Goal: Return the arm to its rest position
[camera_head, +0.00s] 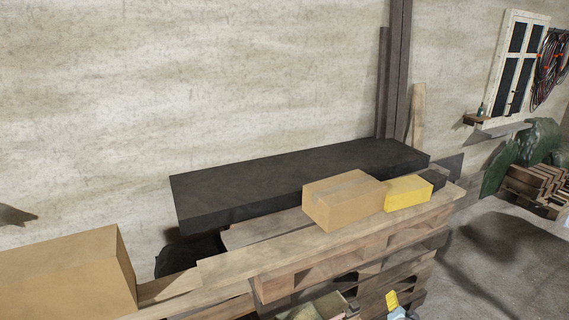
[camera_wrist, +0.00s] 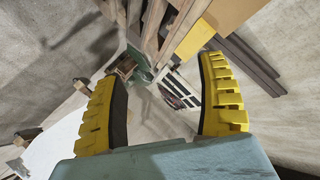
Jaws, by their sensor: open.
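My gripper (camera_wrist: 160,105) shows in the wrist view with its two yellow, dark-padded fingers spread wide apart. Nothing is between the fingers, only the room beyond.
A long wooden pallet stack (camera_head: 340,256) runs along the wall. It carries a cardboard box (camera_head: 343,200) and a yellow box (camera_head: 408,193). A long black block (camera_head: 300,181) lies behind. Another cardboard box (camera_head: 70,272) is at left. Open floor (camera_head: 500,260) lies at right.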

